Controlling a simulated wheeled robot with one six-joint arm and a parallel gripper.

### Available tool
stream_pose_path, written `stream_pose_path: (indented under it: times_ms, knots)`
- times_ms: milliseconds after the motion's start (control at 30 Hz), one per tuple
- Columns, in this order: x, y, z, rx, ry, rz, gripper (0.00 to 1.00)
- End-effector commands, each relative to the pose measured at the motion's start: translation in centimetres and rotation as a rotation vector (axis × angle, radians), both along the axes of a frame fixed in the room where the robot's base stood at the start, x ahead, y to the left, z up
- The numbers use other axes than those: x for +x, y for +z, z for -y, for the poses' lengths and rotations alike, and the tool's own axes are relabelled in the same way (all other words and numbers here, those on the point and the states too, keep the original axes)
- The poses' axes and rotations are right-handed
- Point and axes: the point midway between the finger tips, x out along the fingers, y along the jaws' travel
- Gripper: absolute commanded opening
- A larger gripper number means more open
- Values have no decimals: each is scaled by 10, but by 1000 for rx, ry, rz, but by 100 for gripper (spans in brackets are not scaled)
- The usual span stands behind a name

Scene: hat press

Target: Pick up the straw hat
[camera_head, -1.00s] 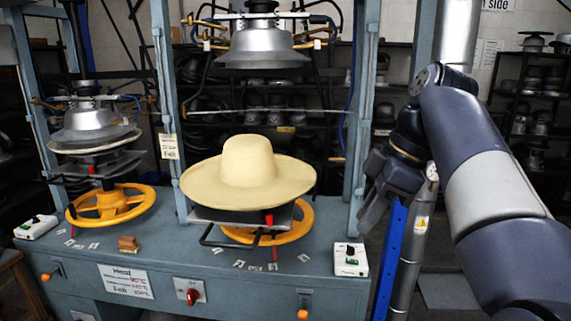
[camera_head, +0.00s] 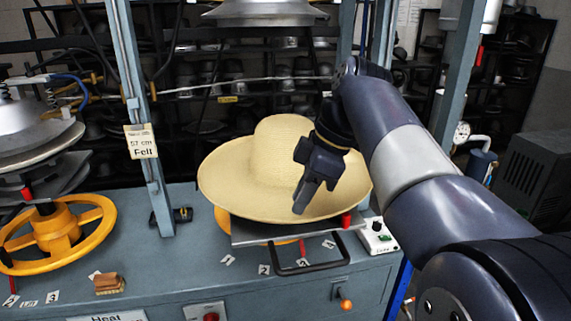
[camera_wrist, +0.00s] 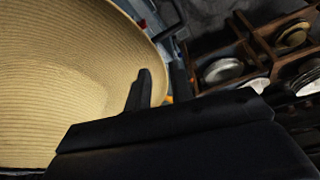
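The straw hat (camera_head: 240,180) is pale and wide-brimmed. It sits crown up on a metal plate (camera_head: 258,238) of the right-hand press. My gripper (camera_head: 303,197) is over the right front of its brim, fingers pointing down, and hides part of the crown and brim. In the wrist view the hat (camera_wrist: 60,80) fills the left side, and my gripper (camera_wrist: 161,84) has its two dark fingers apart near the brim's edge. Whether they touch the brim is not clear.
A press head (camera_head: 270,12) hangs above the hat. Blue-grey posts (camera_head: 145,120) stand at the sides. A yellow handwheel (camera_head: 60,240), a small brush (camera_head: 109,284) and a white control box (camera_head: 376,238) are around the bench. Dark shelves stand behind.

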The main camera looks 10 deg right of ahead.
Motion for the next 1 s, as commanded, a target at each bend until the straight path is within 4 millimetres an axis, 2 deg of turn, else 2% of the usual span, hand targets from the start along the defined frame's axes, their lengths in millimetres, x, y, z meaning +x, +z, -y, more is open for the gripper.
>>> stream_pose_path:
  times_ms: [200,300,567,833,1000]
  knots:
    - [4,-29,-13,0,2,-4,21]
    - [5,-37,-15,0,1,-2,21]
    - [5,-39,-16,-1,0,-1,21]
    - [5,-39,-16,-1,0,-1,0]
    - [5,-39,-16,-1,0,-1,0]
